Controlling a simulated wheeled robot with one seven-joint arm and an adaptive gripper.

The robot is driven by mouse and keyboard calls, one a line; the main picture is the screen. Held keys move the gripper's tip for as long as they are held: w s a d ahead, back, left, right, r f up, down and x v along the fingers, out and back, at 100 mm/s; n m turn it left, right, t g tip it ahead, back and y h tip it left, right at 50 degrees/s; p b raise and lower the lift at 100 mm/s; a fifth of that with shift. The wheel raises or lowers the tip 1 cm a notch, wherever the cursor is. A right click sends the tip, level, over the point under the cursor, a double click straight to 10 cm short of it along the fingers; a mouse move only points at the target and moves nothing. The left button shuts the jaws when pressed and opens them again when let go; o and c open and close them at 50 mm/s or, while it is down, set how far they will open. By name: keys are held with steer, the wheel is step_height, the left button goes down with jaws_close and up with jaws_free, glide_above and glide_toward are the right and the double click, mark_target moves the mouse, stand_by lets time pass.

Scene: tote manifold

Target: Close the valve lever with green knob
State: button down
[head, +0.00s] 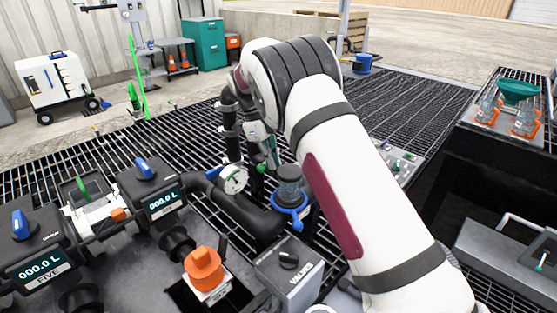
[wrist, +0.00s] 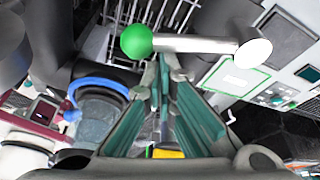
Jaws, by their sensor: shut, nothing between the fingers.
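The green knob (wrist: 136,41) sits at the left end of a pale metal lever (wrist: 195,44) in the wrist view. The lever runs nearly level across the picture to a white round end at the right. My gripper (wrist: 167,78) is shut and empty, its fingertips just below the lever, between the knob and the round end. I cannot tell if they touch the lever. In the head view my gripper (head: 274,160) points down among the pipes, and a small green knob (head: 261,168) shows beside it. The lever itself is mostly hidden there.
Black pipes and an orange knob (head: 203,268) are in front. A grey valve box (head: 289,273) stands nearer. Metal grating lies beyond.

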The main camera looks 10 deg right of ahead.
steer(key=shift+w+a, duration=0.25)
steer(key=shift+a, duration=0.3)
steer(key=shift+w+a, duration=0.25)
steer(key=shift+a, duration=0.4)
